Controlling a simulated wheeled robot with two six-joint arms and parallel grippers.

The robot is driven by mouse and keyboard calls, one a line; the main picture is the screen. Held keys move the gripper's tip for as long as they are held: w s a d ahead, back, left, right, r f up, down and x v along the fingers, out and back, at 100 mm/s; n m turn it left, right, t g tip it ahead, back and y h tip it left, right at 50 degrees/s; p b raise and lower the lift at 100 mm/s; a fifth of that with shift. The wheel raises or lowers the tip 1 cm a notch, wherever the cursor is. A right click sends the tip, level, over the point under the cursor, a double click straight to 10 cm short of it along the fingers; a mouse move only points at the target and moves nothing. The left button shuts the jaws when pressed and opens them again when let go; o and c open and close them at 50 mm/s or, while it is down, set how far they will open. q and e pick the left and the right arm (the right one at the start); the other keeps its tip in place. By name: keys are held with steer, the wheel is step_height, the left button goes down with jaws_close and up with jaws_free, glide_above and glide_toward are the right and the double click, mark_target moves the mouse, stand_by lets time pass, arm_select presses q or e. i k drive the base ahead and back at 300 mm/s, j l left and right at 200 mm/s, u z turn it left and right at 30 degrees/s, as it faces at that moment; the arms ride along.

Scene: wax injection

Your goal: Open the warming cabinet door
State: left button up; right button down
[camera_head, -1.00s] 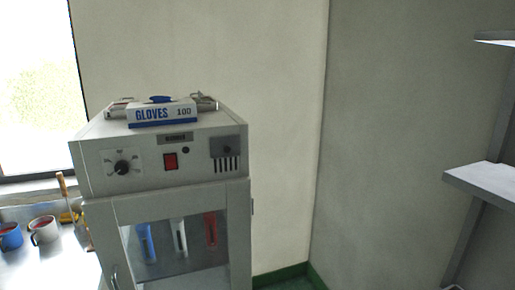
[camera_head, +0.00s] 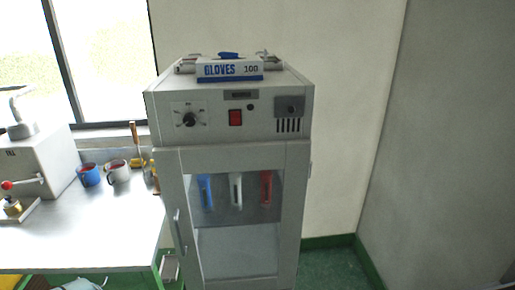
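The warming cabinet (camera_head: 230,115) is a tall off-white box with a dial, a red switch and a vent on its upper panel. Its door (camera_head: 295,205) has a glass window and looks shut. A vertical handle (camera_head: 179,232) is on the door's left side. Behind the glass, a blue, a white and a red item stand on a shelf. Neither of my grippers can be made out in the view.
A glove box (camera_head: 229,70) lies on the cabinet top. Green floor (camera_head: 330,268) shows at right.

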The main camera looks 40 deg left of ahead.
mark_target(172, 163)
steer(key=k+j+u, duration=0.1)
steer(key=u, duration=0.25)
steer(key=j+u, duration=0.55)
steer(key=u, duration=0.15)
steer(key=k+j, duration=0.05)
